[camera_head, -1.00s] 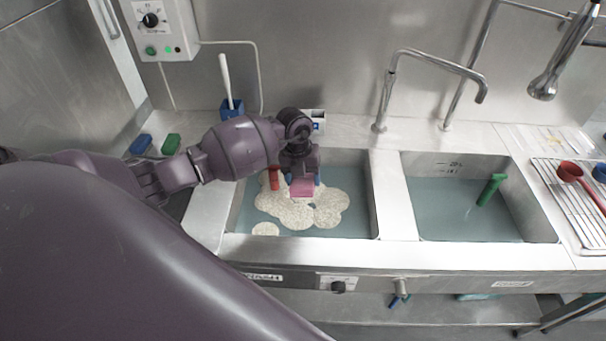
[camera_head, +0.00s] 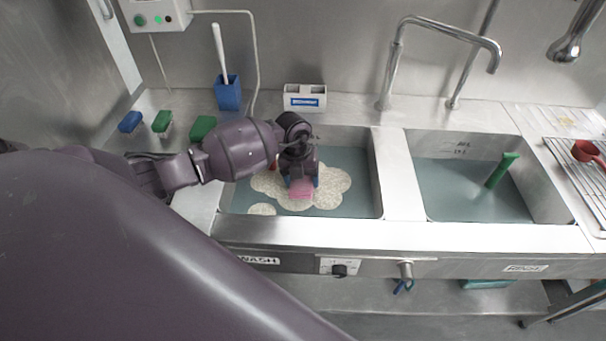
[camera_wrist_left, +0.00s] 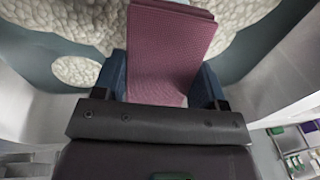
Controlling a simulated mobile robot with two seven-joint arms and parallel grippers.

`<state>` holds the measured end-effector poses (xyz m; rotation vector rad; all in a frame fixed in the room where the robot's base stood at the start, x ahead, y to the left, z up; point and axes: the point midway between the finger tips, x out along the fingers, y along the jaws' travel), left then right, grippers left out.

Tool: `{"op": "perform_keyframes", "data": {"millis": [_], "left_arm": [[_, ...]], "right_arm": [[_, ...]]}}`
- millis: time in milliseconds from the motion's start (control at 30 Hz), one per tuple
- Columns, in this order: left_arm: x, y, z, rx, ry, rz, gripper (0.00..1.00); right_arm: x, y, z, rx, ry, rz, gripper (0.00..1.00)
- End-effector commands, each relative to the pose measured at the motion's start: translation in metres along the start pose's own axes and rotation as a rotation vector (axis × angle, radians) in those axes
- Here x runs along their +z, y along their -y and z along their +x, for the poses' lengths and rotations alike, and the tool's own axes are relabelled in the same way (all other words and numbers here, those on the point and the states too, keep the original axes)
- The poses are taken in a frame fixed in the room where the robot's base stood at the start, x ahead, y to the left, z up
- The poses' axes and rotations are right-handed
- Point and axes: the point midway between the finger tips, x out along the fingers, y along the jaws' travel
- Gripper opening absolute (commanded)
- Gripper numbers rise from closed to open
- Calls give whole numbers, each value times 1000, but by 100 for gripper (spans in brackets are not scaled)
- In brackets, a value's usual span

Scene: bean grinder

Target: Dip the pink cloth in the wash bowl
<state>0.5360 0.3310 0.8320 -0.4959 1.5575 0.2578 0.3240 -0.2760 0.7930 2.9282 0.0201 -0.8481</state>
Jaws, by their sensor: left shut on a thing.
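The wash bowl (camera_head: 354,205) is the left steel basin, with blue-green water and white foam (camera_head: 333,185) in it; its front label reads WASH. My left gripper (camera_head: 301,179) is over this basin and shut on the pink cloth (camera_head: 301,190). In the left wrist view the folded cloth (camera_wrist_left: 170,50) sticks out from between the blue fingertips, with foam (camera_wrist_left: 75,72) beyond it. I cannot tell whether the cloth's lower end touches the foam or water. My right gripper is not in view.
A red object (camera_head: 273,164) shows in the basin, partly behind my gripper. The right basin holds water and a green handle (camera_head: 502,170). A faucet (camera_head: 392,70) stands behind the divider. Brushes (camera_head: 161,122), a blue holder (camera_head: 228,94) and a white box (camera_head: 305,97) line the back ledge.

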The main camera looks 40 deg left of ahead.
Motion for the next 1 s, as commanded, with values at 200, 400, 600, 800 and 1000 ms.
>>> {"op": "perform_keyframes", "data": {"millis": [200, 400, 600, 800, 1000], "left_arm": [[1, -4, 24, 2, -3, -1, 46], [2, -6, 39, 0, -1, -1, 46], [3, -7, 45, 0, 0, 0, 46], [3, -7, 46, 0, 1, 0, 46], [3, -6, 46, 0, 1, 0, 46]], "right_arm": [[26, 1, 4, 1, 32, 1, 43], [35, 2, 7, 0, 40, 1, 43], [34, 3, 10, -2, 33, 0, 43], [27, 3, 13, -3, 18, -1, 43], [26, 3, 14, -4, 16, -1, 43]]}}
